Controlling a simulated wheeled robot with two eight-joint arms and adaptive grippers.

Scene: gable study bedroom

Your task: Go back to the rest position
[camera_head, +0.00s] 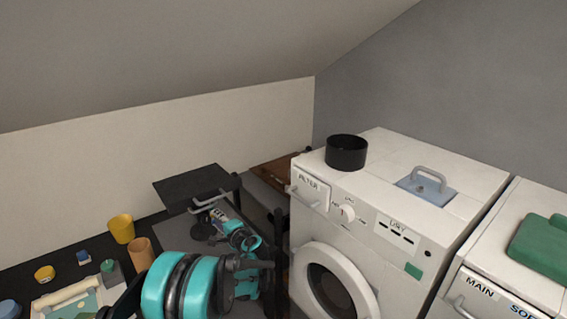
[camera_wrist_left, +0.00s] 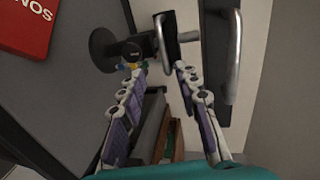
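My left arm, teal and black, comes in from the lower left in the head view. Its gripper (camera_head: 216,217) is in front of a raised black panel, partly hidden by its own wrist. In the left wrist view the two purple-padded fingers of the left gripper (camera_wrist_left: 160,73) stand apart with nothing clasped between them. A metal handle (camera_wrist_left: 231,60) and a dark round-based fitting (camera_wrist_left: 104,47) are beyond the fingertips. My right gripper is in neither view.
The raised black panel (camera_head: 190,184) is close to my left gripper. A white washing machine (camera_head: 388,262) with a black pot (camera_head: 346,152) on top stands to the right. A yellow cup (camera_head: 121,229) and a tan cup (camera_head: 141,254) stand at left. A red item (camera_wrist_left: 27,27) shows in the wrist view.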

